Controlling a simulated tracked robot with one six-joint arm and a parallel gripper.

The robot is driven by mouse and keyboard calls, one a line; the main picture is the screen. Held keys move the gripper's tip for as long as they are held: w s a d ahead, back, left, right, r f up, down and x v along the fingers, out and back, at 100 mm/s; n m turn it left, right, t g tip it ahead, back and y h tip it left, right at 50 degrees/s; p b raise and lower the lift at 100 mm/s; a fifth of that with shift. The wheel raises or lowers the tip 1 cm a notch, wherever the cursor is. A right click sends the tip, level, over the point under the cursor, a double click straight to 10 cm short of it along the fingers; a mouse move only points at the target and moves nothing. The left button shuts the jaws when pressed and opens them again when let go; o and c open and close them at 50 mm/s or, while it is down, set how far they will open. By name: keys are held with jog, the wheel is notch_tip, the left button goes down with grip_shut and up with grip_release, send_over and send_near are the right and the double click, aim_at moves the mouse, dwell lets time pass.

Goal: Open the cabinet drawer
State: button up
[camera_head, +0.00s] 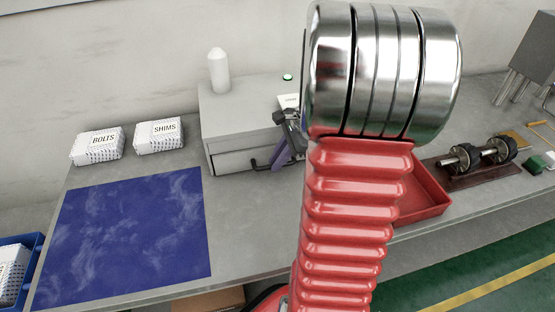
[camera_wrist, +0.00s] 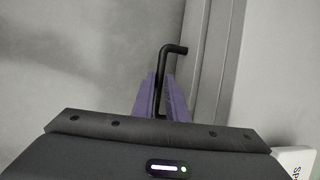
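The grey cabinet (camera_head: 237,118) stands on the bench against the wall. Its drawer front (camera_head: 232,161) is low on the side facing me and looks shut. A black bent handle (camera_head: 262,164) sticks out from the drawer. My gripper (camera_head: 281,160) is at the right end of this handle, partly hidden behind my red arm. In the wrist view, the purple fingers (camera_wrist: 161,98) stand on both sides of the black handle (camera_wrist: 174,49), close against it. The bent end of the handle reaches past the fingertips.
A white bottle (camera_head: 218,71) stands on the cabinet. BOLTS (camera_head: 98,147) and SHIMS (camera_head: 159,137) boxes and a blue mat (camera_head: 130,235) lie left. A red tray (camera_head: 424,195) and a shaft assembly (camera_head: 477,158) are right. Bare bench lies before the drawer.

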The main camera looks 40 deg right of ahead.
grip_shut()
jog(key=shift+s+a, duration=0.1)
dwell(0.3)
